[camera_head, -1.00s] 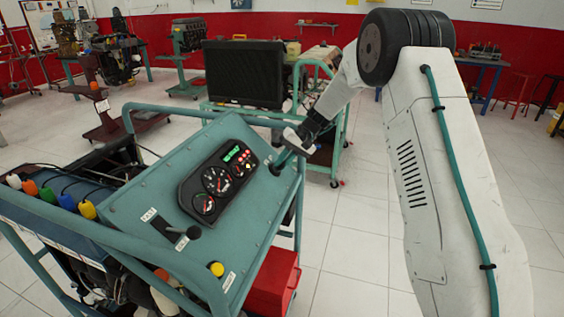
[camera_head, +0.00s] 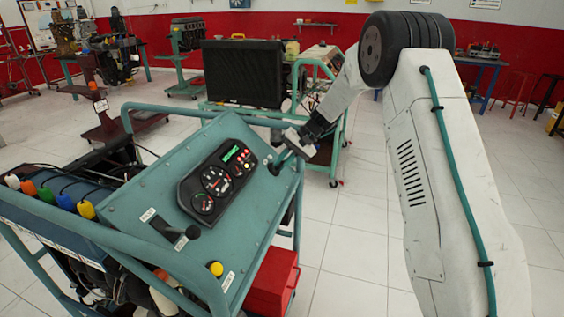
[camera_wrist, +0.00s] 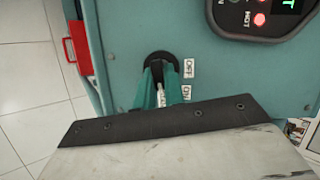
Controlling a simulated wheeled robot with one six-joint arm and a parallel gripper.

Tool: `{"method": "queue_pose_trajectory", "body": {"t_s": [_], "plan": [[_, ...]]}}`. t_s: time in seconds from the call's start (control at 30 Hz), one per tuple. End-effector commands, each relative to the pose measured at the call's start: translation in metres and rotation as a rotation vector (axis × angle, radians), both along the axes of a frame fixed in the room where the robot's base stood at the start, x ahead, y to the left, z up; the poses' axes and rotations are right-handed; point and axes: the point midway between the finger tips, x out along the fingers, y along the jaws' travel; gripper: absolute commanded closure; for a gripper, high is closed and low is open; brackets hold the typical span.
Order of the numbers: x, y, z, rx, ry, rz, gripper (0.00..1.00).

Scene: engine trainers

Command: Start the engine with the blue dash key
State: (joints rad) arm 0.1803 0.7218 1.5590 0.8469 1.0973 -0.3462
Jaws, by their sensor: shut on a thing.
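The teal engine trainer panel (camera_head: 150,185) carries a black gauge cluster (camera_head: 217,178) with a lit green display and lit warning lamps. In the wrist view, the black round key switch (camera_wrist: 161,60) has white OFF and ON labels (camera_wrist: 187,80) beside it. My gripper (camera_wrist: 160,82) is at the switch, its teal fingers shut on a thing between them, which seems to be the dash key. The fingers hide most of it, and its blue colour does not show. In the head view, my gripper (camera_head: 280,160) reaches the panel's upper right corner.
A black lever (camera_head: 170,230) and a yellow button (camera_head: 216,268) are on the panel's lower part. A red box (camera_head: 272,283) sits below the panel's right side. A teal cart with a black radiator (camera_head: 243,73) stands behind. White floor is open to the right.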

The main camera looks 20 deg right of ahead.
Motion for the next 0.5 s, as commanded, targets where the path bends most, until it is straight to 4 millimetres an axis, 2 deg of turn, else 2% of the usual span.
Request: {"method": "queue_pose_trajectory", "body": {"t_s": [0.03, 0.1, 0.37, 0.5], "plan": [[0.0029, -0.0008, 0.0029, -0.001, -0.009, -0.004, 0.81], [0.0026, -0.0008, 0.0027, -0.001, -0.008, -0.003, 0.67], [0.0012, -0.0009, 0.0018, 0.000, -0.004, -0.001, 0.67], [0.0007, -0.0089, 0.0107, 0.000, -0.005, -0.003, 0.67]]}}
